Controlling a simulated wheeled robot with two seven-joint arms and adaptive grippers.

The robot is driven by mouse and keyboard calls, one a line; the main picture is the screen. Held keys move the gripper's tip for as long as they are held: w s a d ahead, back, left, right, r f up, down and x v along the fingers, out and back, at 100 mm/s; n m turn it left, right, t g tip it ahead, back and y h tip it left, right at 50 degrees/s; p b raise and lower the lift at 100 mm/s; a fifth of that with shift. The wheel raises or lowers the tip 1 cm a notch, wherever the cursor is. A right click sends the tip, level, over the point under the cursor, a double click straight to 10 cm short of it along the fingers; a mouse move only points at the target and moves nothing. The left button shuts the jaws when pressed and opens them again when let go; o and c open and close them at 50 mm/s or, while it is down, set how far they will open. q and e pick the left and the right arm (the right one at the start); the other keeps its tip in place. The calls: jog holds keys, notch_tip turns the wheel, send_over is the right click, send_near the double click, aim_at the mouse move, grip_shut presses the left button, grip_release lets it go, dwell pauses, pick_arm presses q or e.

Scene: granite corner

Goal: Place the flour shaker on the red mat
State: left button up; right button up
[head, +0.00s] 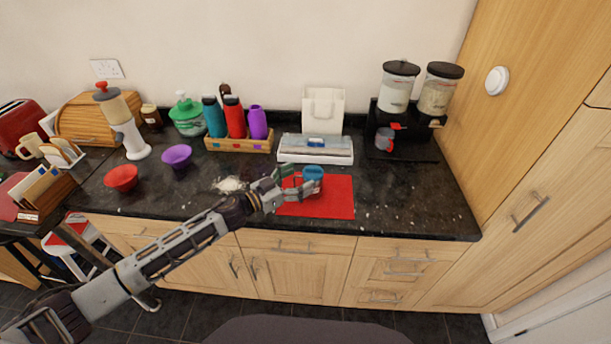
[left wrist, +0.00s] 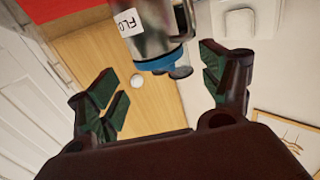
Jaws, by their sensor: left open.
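The flour shaker (head: 313,174) has a blue top and stands at the back part of the red mat (head: 330,203). In the left wrist view the metal shaker (left wrist: 168,24) shows its blue rim, a handle and a white label reading "FLO"; its base is out of frame. My left gripper (head: 298,181) is open just left of the shaker, over the mat's left side. Its two green-padded fingers (left wrist: 160,85) are spread wide and empty, with the shaker ahead of them. The mat also shows in the left wrist view (left wrist: 60,12). My right gripper is not in view.
Purple (head: 177,156) and red (head: 122,178) bowls stand at left.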

pick_arm(q)
jog(key=b+v, duration=0.1)
jog(key=v, duration=0.5)
jog(key=shift+s+a, duration=0.2)
jog(key=shift+a, duration=0.05)
dwell(0.7)
